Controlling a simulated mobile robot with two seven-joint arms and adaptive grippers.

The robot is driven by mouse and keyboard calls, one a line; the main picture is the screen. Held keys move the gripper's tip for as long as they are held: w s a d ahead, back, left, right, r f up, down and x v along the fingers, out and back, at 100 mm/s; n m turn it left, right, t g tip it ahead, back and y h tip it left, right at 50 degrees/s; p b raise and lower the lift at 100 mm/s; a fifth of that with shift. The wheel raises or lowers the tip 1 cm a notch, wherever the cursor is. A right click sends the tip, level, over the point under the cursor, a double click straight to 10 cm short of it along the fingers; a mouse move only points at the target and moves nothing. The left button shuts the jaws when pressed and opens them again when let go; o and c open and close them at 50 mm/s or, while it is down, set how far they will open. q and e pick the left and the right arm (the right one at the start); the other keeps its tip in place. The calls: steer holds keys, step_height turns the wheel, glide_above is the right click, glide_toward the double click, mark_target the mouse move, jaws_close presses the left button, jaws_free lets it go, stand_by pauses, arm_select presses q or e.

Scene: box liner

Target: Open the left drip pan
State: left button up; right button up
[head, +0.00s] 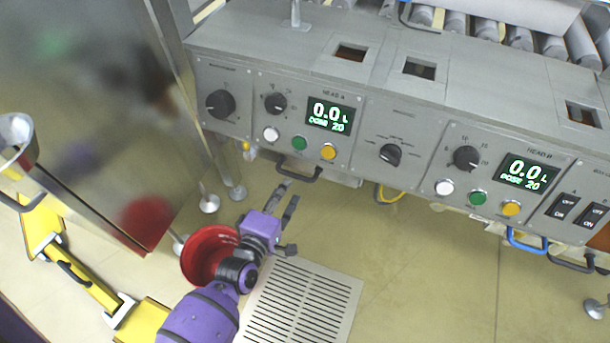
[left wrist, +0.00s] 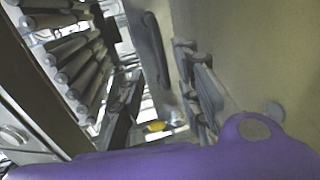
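The left drip pan shows mostly as its dark bar handle (head: 298,173), below the left dosing panel in the head view. The pan itself is largely hidden under the machine. My purple left gripper (head: 289,192) is just below and in front of this handle, with its two grey fingers apart and nothing visibly held. In the left wrist view the fingers of my left gripper (left wrist: 160,65) stand apart, and a dark bar that looks like the handle (left wrist: 155,45) lies beyond and between them. Contact cannot be told. My right gripper is not in view.
A red bucket (head: 200,257) stands on the floor beside my left arm, by a floor grate (head: 305,300). A blue handle (head: 526,242) sits below the right panel. A steel cabinet (head: 90,110) stands at left. Floor right of the grate is clear.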

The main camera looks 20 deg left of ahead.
mark_target(294, 177)
arm_select(q)
steer(key=w+b, duration=0.1)
steer(key=w, duration=0.1)
steer(key=w+f+b, duration=0.1)
steer(key=w, duration=0.3)
steer(key=shift+w+d+f+b, duration=0.1)
steer(key=shift+w+f+b, duration=0.2)
steer(key=shift+w+b, duration=0.1)
steer(key=shift+w, duration=0.3)
steer(key=c, duration=0.7)
jaws_close()
